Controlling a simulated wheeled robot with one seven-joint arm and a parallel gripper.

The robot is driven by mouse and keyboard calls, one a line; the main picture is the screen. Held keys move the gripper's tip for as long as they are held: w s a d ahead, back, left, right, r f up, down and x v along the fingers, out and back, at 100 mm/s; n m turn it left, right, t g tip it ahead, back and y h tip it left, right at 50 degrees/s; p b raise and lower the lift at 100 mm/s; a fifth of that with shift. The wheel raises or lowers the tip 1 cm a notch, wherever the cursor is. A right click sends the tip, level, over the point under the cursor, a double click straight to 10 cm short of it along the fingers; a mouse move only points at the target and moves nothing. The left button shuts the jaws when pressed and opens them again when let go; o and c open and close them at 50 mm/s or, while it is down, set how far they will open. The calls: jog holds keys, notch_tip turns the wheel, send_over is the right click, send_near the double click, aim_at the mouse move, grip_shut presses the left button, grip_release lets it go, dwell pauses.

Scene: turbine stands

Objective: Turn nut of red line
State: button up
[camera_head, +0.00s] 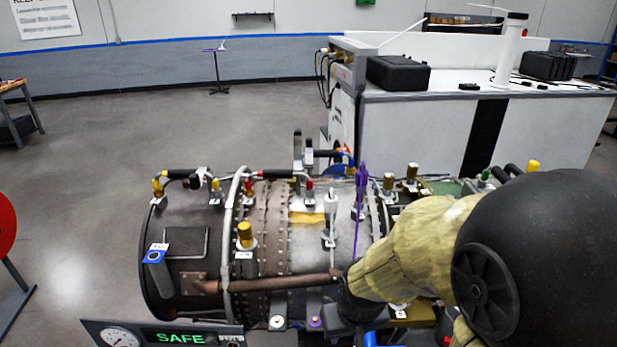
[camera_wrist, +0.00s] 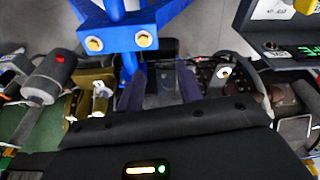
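The turbine (camera_head: 205,245) lies on its side in the head view, with hoses and coloured fittings along its top. A small red fitting (camera_head: 309,186) sits at the end of a short black and silver hose; I cannot tell whether it is the red line's nut. In the wrist view my gripper (camera_wrist: 160,88) has two dark fingers apart, with nothing seen between them. It is beside the blue stand frame (camera_wrist: 120,38), low on the turbine's near side. No red line nut is clear in the wrist view.
A brown pipe (camera_head: 275,284) runs along the turbine's near side. A panel (camera_head: 180,338) reading "SAFE" with a gauge stands at the front left. A white workbench (camera_head: 425,125) with black cases is behind. The floor at left is mostly clear.

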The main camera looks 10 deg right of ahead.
jog(key=shift+w, duration=0.45)
jog(key=shift+s, duration=0.1)
